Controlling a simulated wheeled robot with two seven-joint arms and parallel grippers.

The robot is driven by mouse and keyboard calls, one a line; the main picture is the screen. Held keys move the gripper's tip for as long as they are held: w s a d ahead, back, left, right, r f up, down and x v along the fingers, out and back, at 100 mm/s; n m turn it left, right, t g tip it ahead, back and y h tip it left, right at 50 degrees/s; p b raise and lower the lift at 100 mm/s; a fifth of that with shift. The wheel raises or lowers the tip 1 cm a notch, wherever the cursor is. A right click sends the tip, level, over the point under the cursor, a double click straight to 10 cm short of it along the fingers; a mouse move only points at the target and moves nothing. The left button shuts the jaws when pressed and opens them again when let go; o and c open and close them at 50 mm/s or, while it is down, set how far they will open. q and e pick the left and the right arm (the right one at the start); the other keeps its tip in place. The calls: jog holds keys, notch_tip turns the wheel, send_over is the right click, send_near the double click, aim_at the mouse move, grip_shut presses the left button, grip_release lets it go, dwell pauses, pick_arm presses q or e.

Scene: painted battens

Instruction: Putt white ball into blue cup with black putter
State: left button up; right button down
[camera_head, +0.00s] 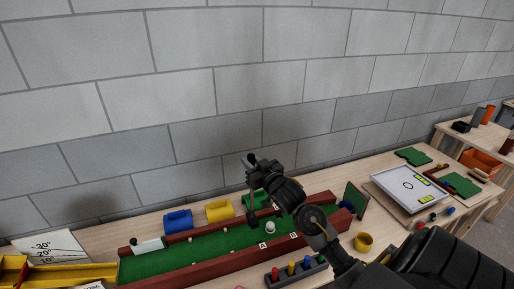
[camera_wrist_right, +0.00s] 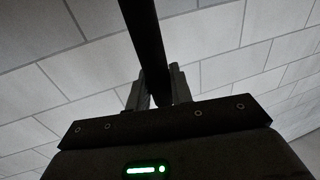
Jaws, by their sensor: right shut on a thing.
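My right gripper (camera_head: 256,165) is raised over the green putting lane (camera_head: 205,248) and shut on the black putter. The putter's dark shaft (camera_head: 252,205) hangs down from it toward the lane; the head is hard to make out. In the right wrist view, the black putter (camera_wrist_right: 146,35) runs between the jaws of my right gripper (camera_wrist_right: 158,85). The white ball (camera_head: 270,227) rests on the green lane, right of the shaft. The blue cup (camera_head: 178,221) is at the lane's far left edge. My left gripper is not in view.
A yellow cup (camera_head: 219,211) and a partly hidden green cup (camera_head: 254,201) stand right of the blue one. Red-brown rails (camera_head: 200,270) border the lane. A peg rack (camera_head: 295,270) and small yellow pot (camera_head: 363,242) are in front. A brick wall stands behind.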

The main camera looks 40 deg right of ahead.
jog(key=d, duration=0.2)
jog(key=w+d, duration=0.1)
jog(key=shift+w+d+r, duration=0.1)
jog(key=shift+d, duration=0.25)
jog(key=shift+p, duration=0.3)
notch_tip(320, 180, down, 11)
jog(key=b, duration=0.5)
jog(key=shift+b, duration=0.35)
dwell(0.4)
